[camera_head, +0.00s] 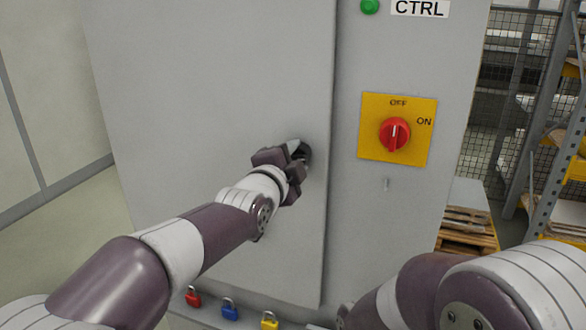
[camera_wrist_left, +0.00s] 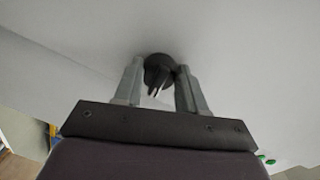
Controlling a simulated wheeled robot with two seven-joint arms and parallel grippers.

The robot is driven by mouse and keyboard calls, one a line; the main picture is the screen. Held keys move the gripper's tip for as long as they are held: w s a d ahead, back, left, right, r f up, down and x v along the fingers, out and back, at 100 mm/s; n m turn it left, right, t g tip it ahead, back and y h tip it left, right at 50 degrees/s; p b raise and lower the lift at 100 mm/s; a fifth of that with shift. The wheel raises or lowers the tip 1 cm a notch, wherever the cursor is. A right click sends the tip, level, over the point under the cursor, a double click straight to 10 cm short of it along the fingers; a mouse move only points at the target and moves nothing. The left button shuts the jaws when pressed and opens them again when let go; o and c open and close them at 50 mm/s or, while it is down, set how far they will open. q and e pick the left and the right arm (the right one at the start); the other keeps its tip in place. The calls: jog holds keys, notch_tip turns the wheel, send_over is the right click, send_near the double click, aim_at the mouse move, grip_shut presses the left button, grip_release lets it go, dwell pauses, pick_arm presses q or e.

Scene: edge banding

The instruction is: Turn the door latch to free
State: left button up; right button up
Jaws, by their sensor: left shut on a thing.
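The door latch (camera_wrist_left: 160,68) is a round black knob on the grey cabinet door (camera_head: 220,90). It sits near the door's right edge, and its dark rim (camera_head: 306,152) shows in the head view partly behind my gripper. My left gripper (camera_head: 298,150) reaches it from the left. In the left wrist view the two grey fingers (camera_wrist_left: 158,88) stand on either side of the latch, shut on it. The latch's exact angle is hard to tell. My right arm (camera_head: 450,290) shows at the lower right; its gripper is not in view.
Right of the door, a red rotary switch (camera_head: 395,134) on a yellow plate (camera_head: 370,145) points to OFF. A green lamp (camera_head: 369,6) sits above. Red (camera_head: 193,298), blue (camera_head: 230,311) and yellow (camera_head: 269,321) padlocks are at the cabinet's foot. Pallets (camera_head: 465,228) and shelving stand right.

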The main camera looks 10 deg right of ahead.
pick_arm(q)
jog(key=shift+m, duration=0.5)
dwell(0.3)
jog(key=o, duration=1.1)
jog(key=shift+c, duration=0.2)
jog(key=shift+s, duration=0.1)
jog(key=f+b+v, duration=0.1)
jog(key=b+v, duration=0.2)
jog(key=v, duration=0.9)
jog(key=shift+s+r, duration=0.3)
jog(key=shift+r, duration=0.15)
